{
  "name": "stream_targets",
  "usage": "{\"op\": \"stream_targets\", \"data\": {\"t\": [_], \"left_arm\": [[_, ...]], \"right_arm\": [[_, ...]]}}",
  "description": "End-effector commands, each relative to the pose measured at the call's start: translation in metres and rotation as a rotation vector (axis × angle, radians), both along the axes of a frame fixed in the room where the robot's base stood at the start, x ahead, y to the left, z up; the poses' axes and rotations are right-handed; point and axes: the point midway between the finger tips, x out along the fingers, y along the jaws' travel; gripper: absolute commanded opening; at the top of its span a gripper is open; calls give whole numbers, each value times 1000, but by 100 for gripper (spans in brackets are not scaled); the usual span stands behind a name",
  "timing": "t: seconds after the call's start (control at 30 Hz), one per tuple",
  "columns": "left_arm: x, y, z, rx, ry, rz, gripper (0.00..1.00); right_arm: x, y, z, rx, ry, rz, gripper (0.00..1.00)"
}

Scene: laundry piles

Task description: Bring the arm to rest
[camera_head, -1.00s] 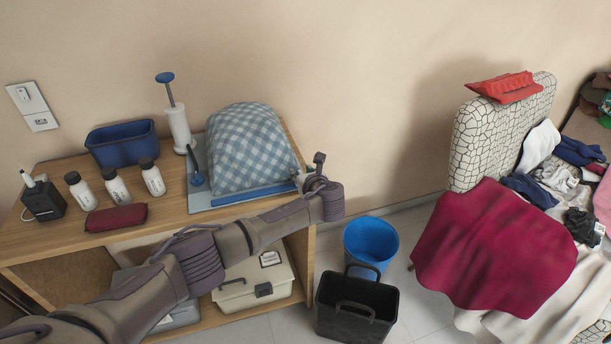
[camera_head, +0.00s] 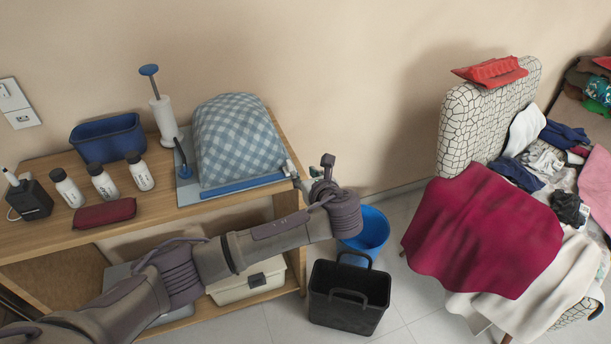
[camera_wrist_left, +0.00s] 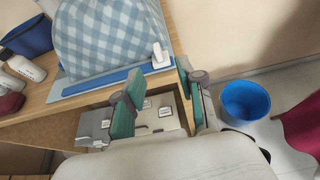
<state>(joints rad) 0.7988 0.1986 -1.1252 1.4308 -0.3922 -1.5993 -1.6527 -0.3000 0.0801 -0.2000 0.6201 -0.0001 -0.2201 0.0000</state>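My left arm reaches in from the lower left in the head view. Its gripper (camera_head: 318,180) is mostly hidden behind the wrist, near the right front corner of the wooden shelf unit (camera_head: 40,236). In the left wrist view the left gripper (camera_wrist_left: 160,78) has two green-padded fingers spread apart with nothing between them, in front of the shelf's edge. My right gripper is in neither view.
A press with a checked blue cover (camera_head: 235,140), bottles (camera_head: 103,181) and a blue bin (camera_head: 108,138) stand on the shelf. A blue bucket (camera_head: 372,228) and black basket (camera_head: 345,312) stand on the floor beside it. A maroon cloth (camera_head: 485,235) drapes at right.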

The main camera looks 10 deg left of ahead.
Motion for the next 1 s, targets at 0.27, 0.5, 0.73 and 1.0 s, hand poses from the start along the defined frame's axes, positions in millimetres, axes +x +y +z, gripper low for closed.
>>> {"op": "stream_targets", "data": {"t": [0.27, 0.5, 0.73, 1.0], "left_arm": [[0, 0, 0, 0, 0, -1, 39], [-7, 8, -66, -179, 49, 53, 39], [-61, 30, -227, -651, 139, 305, 39], [-190, 58, -388, -1115, 165, 780, 39]], "right_arm": [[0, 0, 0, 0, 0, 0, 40], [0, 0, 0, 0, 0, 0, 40], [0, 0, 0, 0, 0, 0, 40], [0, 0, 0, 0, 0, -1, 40]]}}
